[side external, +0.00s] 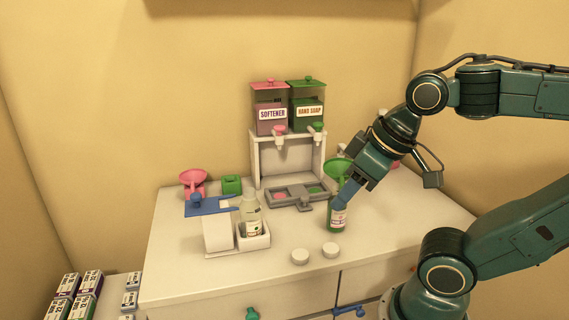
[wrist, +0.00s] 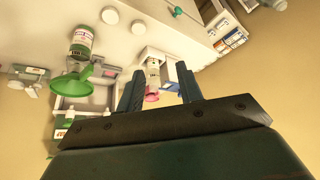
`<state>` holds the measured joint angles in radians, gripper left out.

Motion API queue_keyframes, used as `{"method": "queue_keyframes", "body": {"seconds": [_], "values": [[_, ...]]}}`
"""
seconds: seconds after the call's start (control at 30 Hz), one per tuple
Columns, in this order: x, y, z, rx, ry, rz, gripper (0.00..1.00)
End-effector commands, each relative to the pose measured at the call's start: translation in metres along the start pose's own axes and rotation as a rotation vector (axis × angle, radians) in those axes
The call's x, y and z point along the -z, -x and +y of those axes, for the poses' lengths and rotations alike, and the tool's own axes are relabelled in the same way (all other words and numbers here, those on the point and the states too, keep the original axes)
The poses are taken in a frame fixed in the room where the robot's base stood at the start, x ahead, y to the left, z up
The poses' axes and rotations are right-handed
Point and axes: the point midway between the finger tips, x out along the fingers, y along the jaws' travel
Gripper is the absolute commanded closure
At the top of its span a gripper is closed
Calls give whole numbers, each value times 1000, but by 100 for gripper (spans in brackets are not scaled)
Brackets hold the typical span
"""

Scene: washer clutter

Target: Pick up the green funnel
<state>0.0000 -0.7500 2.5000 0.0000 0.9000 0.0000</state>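The green funnel (side external: 336,168) shows in the side view with its wide mouth up, above a small labelled bottle with green contents (side external: 337,219). In the wrist view the funnel (wrist: 72,86) is at the left, its spout toward the neck of the bottle (wrist: 82,43), and it appears to sit in it. My gripper (wrist: 156,76) is open and empty in the wrist view, with the funnel left of both fingers and not between them. In the side view my gripper (side external: 345,190) is close to the funnel and bottle and partly hides where they meet.
A pink funnel (side external: 194,178) stands at the left. A dispenser stand (side external: 289,151) with two soap tanks is behind, with a grey tray (side external: 297,206) before it. A second bottle (side external: 250,216) sits in a white holder. Two white caps (side external: 300,257) lie near the front edge.

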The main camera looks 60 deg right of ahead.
Motion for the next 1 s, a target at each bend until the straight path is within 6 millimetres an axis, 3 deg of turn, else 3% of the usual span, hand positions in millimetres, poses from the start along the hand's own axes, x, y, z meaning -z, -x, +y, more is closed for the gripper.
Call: {"method": "queue_keyframes", "body": {"seconds": [0.33, 0.57, 0.77, 1.0], "values": [[2, 0, 1, -4, -12, -5, 64], [15, 1, 15, -39, -136, -62, 64], [36, 2, 44, -102, -370, -159, 64], [59, 0, 93, -189, -703, -288, 64]]}}
